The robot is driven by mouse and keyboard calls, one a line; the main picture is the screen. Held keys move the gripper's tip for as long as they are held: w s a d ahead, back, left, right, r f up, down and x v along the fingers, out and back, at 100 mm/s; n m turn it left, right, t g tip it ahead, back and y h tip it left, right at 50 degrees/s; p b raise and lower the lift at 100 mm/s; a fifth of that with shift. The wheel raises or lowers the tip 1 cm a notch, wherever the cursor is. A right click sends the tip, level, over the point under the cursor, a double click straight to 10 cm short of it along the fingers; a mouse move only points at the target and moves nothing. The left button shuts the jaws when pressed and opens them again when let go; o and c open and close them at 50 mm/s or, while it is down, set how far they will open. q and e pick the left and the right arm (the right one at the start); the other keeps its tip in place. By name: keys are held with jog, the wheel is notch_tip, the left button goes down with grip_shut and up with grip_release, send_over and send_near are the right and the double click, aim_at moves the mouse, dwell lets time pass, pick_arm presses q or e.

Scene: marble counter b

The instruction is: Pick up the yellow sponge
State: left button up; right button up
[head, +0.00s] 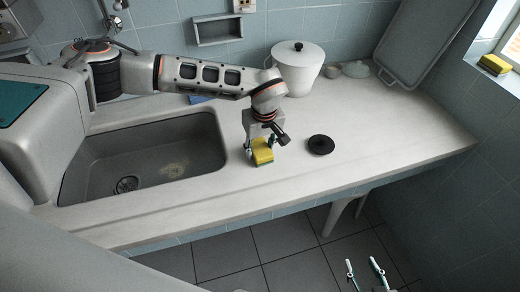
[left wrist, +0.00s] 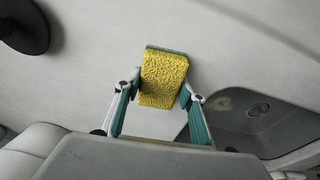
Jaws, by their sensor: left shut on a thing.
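A yellow sponge (head: 262,152) with a green layer is on the white counter beside the sink, between the fingers of my left gripper (head: 260,146). In the left wrist view the sponge (left wrist: 163,78) shows its rough yellow face, and the fingers of my left gripper (left wrist: 161,90) press on its two sides. My left gripper is shut on it. I cannot tell whether the sponge touches the counter or is slightly above it. My right gripper (head: 361,264) is low at the bottom right of the head view, over the floor, with its fingers apart and empty.
A black round lid (head: 321,145) lies right of the sponge. The sink (head: 150,150) is to the left. A white pot (head: 298,70) stands behind, near small pale dishes (head: 354,69) and a leaning tray (head: 425,35). Another yellow sponge (head: 494,64) lies on the windowsill.

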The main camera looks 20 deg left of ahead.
aim_at(260, 148)
pick_arm(q)
jog(key=shift+s, duration=0.1)
jog(key=shift+r, duration=0.35)
notch_tip(260, 148, up, 20)
jog(key=shift+f+b, duration=0.15)
jog(key=shift+b, duration=0.25)
